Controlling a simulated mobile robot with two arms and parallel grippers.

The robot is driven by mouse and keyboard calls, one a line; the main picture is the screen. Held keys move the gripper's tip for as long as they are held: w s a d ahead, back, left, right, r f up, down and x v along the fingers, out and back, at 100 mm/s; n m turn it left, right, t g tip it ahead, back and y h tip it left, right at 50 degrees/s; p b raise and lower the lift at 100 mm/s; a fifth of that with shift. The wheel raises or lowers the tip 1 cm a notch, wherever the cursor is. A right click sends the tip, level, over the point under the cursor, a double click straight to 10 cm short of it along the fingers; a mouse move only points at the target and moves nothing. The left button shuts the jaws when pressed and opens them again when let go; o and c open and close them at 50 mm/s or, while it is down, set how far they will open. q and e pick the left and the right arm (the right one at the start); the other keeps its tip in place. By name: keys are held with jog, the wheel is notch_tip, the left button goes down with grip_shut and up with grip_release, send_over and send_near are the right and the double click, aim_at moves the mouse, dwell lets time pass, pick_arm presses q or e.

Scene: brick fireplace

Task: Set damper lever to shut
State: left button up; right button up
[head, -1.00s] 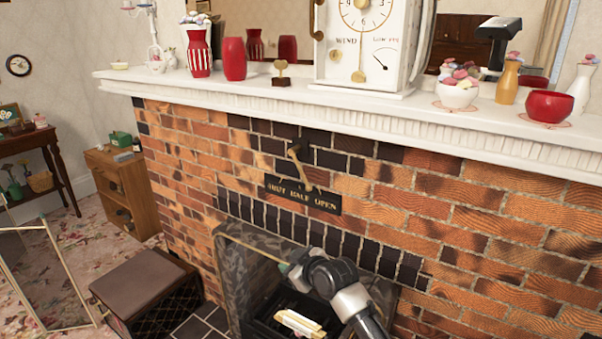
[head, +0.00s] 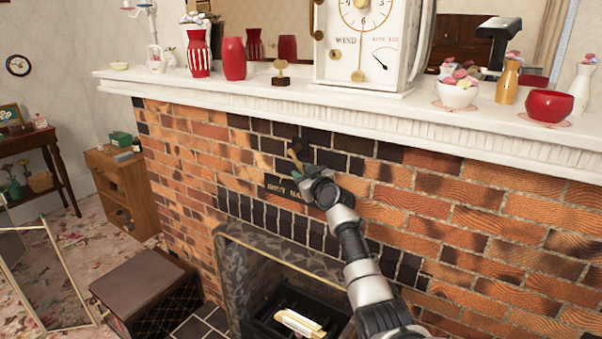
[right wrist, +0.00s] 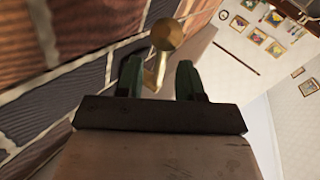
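The brass damper lever (head: 294,157) is on the brick fireplace front; its lower end is hidden behind my right gripper in the head view. In the right wrist view, the lever's round brass knob (right wrist: 167,34) and stem stand between the two green fingertips of my right gripper (right wrist: 159,78). The fingers are apart, with gaps visible beside the stem. My left gripper is not in view.
The white mantel shelf (head: 350,112) juts out above, holding a white clock (head: 368,45), vases and bowls. The firebox with pale logs (head: 300,323) lies below. A brown-topped box (head: 140,282) stands at the lower left.

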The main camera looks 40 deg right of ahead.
jog(key=shift+x, duration=1)
grip_shut()
